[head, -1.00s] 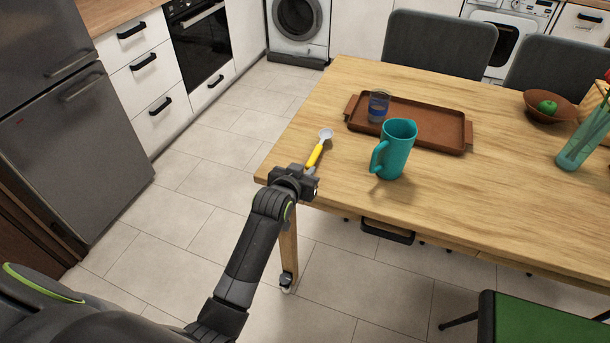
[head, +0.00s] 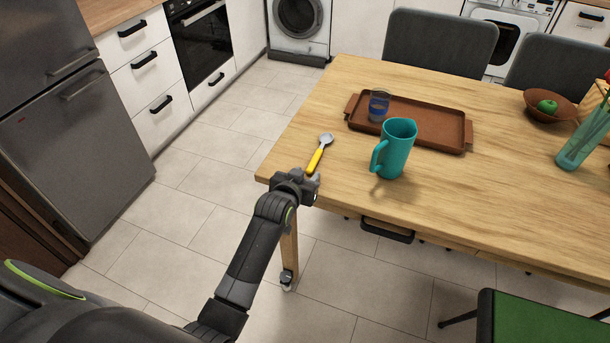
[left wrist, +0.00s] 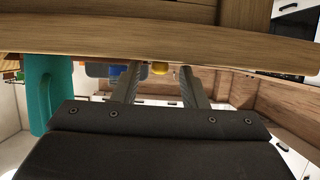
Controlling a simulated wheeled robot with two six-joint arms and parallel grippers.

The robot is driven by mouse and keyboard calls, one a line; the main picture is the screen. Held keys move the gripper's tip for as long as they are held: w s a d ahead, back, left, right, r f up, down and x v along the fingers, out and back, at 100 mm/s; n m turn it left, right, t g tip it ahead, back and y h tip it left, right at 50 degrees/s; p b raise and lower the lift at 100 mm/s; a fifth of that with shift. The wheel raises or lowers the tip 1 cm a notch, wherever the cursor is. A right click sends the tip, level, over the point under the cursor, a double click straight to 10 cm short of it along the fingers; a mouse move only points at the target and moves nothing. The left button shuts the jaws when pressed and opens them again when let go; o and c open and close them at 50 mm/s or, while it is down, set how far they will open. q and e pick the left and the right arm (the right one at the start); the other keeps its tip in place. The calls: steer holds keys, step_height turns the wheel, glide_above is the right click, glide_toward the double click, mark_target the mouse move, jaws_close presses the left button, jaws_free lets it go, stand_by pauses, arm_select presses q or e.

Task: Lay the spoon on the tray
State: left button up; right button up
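The spoon (head: 317,158), with a yellow handle and a grey bowl, is at the near left corner of the table, its bowl pointing away from me. My left gripper (head: 312,181) is at the table edge, just short of the handle end. The brown tray (head: 437,142) lies farther back on the table, right of the spoon. My right gripper is not in view.
A teal pitcher (head: 396,150) stands between the spoon and the tray's near side; it also shows in the left wrist view (left wrist: 38,95). A glass with blue (head: 379,105) stands at the tray's left end. A brown bowl (head: 551,108) holds a green fruit. The tray's middle is bare.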

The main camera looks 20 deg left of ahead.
arm_select(q)
steer(key=shift+f+b, duration=0.15)
steer(key=shift+b, duration=0.4)
steer(key=p+v, duration=1.4)
steer(key=v, duration=0.3)
steer(key=shift+s+d+r+p, duration=0.2)
steer(key=shift+d+p, duration=0.15)
